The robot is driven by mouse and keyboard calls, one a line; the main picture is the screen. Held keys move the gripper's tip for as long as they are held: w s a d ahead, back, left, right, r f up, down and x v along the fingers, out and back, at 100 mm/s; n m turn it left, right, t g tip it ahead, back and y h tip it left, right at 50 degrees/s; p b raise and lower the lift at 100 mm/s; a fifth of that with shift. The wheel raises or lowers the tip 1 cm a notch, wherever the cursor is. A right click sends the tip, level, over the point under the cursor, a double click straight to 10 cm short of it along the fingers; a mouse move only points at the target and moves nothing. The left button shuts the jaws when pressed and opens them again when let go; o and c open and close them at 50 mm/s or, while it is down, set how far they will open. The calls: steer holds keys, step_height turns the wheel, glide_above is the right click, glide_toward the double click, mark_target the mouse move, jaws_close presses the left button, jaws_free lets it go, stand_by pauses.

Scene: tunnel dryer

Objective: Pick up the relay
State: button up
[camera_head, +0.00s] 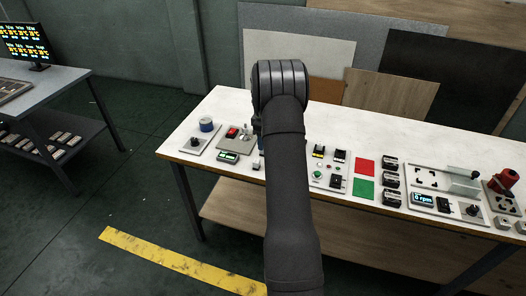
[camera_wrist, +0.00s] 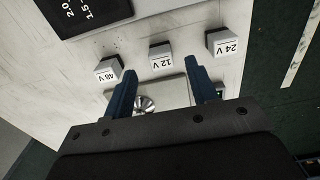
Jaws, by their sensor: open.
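No part in view is labelled as a relay, so I cannot tell for sure which one it is. In the wrist view, three small grey blocks with white labelled faces stand in a row: the 48 V block (camera_wrist: 108,69), the 12 V block (camera_wrist: 161,55) and the 24 V block (camera_wrist: 222,42). My gripper (camera_wrist: 161,68) is open, its two blue fingers apart, with the 12 V block beyond the gap between the tips. Nothing is held.
A light plate with a round silver part (camera_wrist: 145,104) lies behind the fingers. A black panel with white numbers (camera_wrist: 85,14) is beside the blocks.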

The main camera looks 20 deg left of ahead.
step_height(320, 180, down, 5)
steer(key=shift+a+r, duration=0.1)
steer(key=c, duration=1)
steer(key=shift+c, duration=0.2)
steer(key=shift+r, duration=0.45)
steer(key=r, duration=0.2)
steer(key=d+r, duration=0.1)
steer(key=r, duration=0.1)
steer(key=shift+s, duration=0.1)
steer(key=s+d+r, duration=0.2)
steer(key=d+r, duration=0.4)
steer(key=d, duration=0.4)
steer(key=w+d, duration=0.4)
steer(key=d, duration=0.5)
steer(key=w+d+f, duration=0.1)
steer(key=w+d, duration=0.4)
steer(key=d, duration=0.5)
steer(key=shift+w+f, duration=0.2)
steer(key=shift+w, duration=0.1)
